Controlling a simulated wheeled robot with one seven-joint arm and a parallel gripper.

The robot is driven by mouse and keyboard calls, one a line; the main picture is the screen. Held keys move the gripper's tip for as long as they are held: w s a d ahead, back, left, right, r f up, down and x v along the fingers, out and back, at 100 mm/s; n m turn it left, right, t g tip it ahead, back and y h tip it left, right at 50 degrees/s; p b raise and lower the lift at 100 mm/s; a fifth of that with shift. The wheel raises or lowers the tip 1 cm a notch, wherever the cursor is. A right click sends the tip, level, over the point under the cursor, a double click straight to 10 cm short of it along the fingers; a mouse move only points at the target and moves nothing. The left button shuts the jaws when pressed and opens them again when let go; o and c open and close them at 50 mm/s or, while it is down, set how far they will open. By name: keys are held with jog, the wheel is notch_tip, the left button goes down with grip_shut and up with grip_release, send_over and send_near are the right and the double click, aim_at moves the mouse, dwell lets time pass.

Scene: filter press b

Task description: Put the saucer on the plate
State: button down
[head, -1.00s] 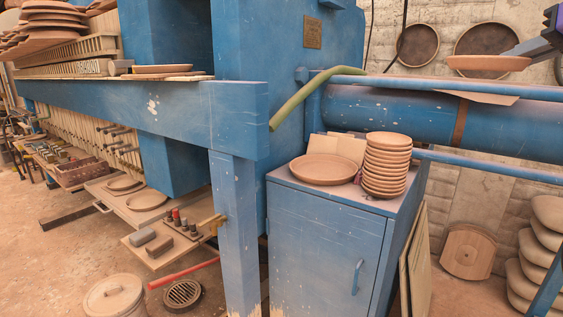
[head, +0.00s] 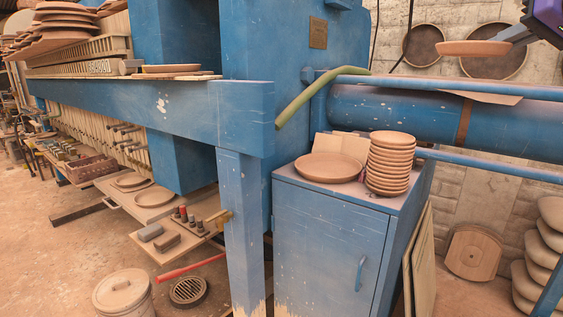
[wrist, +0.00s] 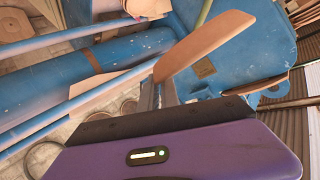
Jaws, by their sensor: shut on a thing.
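My gripper (head: 516,36) is at the upper right of the head view, shut on the edge of a terracotta saucer (head: 474,48). The saucer is held roughly level in the air, above the blue pipe. In the wrist view the saucer (wrist: 205,44) shows nearly edge-on beyond the fingers of my gripper (wrist: 168,93). A wide terracotta plate (head: 328,167) lies flat on the blue cabinet, below and to the left of the saucer and well apart from it. Its upper face looks bare.
A tall stack of small saucers (head: 390,163) stands on the cabinet (head: 325,240) just right of the plate. Blue horizontal pipes (head: 450,88) run behind and above. A green hose (head: 318,94) hangs behind the plate. Tan boards (head: 345,145) lean behind it.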

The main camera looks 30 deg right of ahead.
jog(key=w+a+f, duration=0.2)
jog(key=w+f, duration=0.3)
jog(key=f, duration=0.4)
jog(key=w+a+f, duration=0.2)
jog(key=w+f, duration=0.2)
jog(key=f, duration=0.6)
jog(key=w+a+f, duration=0.2)
jog(key=w+f, duration=0.3)
jog(key=f, duration=0.4)
jog(key=w+a+f, duration=0.1)
jog(key=a+f, duration=0.6)
jog(key=f, duration=0.5)
jog(key=s+a+f+n+y, duration=0.1)
jog(key=s+a+f, duration=0.1)
jog(key=a+f, duration=0.7)
jog(key=s+a+f+y, duration=0.1)
jog(key=s+a+f, duration=0.1)
jog(key=a+f, duration=0.75)
jog(key=s+a+f+n+y, duration=0.1)
jog(key=s+a+f, duration=0.4)
jog(key=a+f, duration=0.3)
jog(key=s+a+f+n+y, duration=0.1)
jog(key=s+a+f, duration=0.4)
jog(key=a+f, duration=0.3)
jog(key=shift+a+n+t, duration=0.3)
jog(key=shift+a+n, duration=0.1)
jog(key=shift+a, duration=0.2)
jog(key=shift+w, duration=0.1)
